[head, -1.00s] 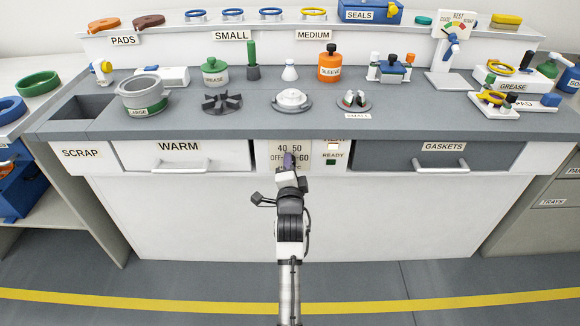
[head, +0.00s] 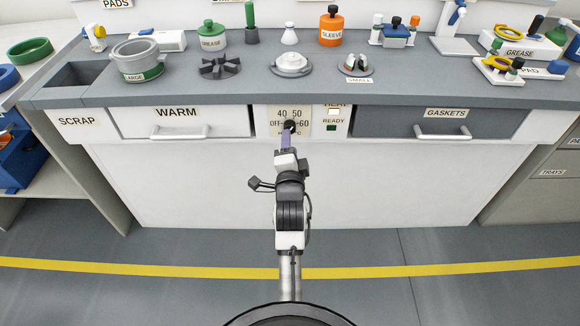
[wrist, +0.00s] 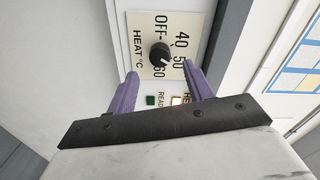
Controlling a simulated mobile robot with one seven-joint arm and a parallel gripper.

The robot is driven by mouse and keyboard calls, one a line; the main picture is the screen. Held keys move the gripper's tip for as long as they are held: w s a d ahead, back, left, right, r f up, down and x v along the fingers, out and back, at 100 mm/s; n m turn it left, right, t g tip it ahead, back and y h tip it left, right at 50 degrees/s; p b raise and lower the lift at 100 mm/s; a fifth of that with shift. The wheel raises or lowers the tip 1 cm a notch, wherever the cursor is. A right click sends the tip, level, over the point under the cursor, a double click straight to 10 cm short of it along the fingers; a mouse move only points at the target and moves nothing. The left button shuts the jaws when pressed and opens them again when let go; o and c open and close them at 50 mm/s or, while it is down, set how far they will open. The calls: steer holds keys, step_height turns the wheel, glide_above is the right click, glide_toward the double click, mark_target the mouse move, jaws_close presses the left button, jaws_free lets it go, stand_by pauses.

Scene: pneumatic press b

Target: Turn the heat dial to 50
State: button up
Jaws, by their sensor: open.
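The heat dial is a black knob (head: 289,125) on a pale panel (head: 276,121) marked OFF, 40, 50 and 60. In the wrist view the knob (wrist: 161,54) is upper centre, with the panel turned sideways. Its light pointer mark is toward the 50–60 side; the exact setting is too small to tell. My gripper (wrist: 160,70) is open, its purple fingers on either side below the knob in the picture. I see no contact. In the head view my gripper (head: 287,138) is just below and in front of the knob.
The WARM drawer (head: 180,124) and the GASKETS drawer (head: 425,124) flank the panel, both with protruding handles. READY and HEAT indicators (head: 332,113) are right of the dial. The counter above holds pots and fixtures.

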steer(key=s, duration=0.8)
steer(key=shift+b, duration=0.45)
steer(key=shift+w, duration=0.1)
